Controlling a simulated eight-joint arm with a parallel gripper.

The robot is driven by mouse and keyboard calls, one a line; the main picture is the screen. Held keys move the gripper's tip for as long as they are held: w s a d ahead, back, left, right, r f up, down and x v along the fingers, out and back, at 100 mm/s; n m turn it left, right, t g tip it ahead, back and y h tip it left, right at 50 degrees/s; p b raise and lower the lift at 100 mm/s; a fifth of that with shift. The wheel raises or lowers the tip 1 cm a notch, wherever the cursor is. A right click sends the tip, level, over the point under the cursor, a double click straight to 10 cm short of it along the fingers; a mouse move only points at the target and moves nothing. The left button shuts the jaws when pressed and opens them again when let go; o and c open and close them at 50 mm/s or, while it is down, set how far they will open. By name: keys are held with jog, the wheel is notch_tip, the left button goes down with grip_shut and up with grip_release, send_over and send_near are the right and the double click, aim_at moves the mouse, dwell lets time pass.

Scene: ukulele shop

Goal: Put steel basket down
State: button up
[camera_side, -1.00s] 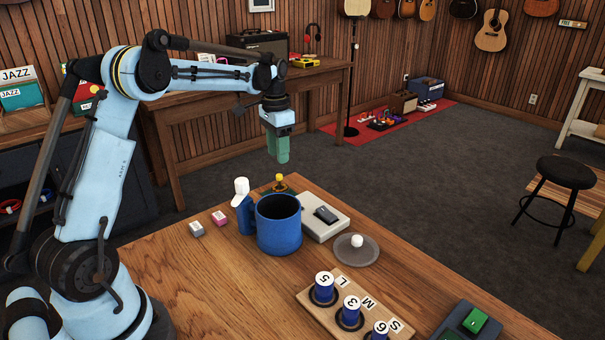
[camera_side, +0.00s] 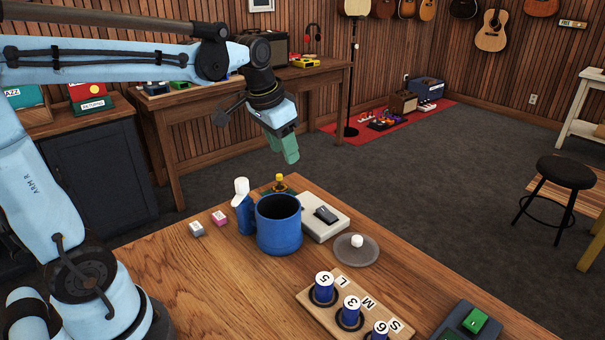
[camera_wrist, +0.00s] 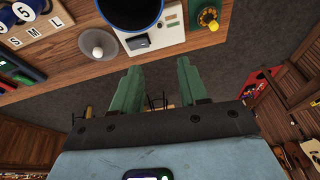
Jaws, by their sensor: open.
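No steel basket can be made out in either view. My gripper (camera_side: 289,158) has green fingers and hangs in the air past the far edge of the wooden table, over the floor. It is tilted, with its fingertips pointing down and to the right in the side view. In the wrist view my gripper (camera_wrist: 158,68) is open, with its two fingers apart and nothing held between them.
The wooden table (camera_side: 190,270) holds a blue mug (camera_side: 279,232), a blue-and-white spray bottle (camera_side: 243,208), a pale box (camera_side: 325,232), a grey disc with a white knob (camera_side: 356,252) and a board of numbered blue cylinders (camera_side: 335,318). A workbench (camera_side: 165,112) stands behind.

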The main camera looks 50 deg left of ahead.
jog(key=s+d+f+t, duration=0.3)
jog(key=s+d+f, duration=0.2)
jog(key=s+d, duration=0.2)
jog(key=shift+s+d+n+h, duration=0.15)
jog(key=shift+s+n+h, duration=0.2)
jog(key=shift+s, duration=0.75)
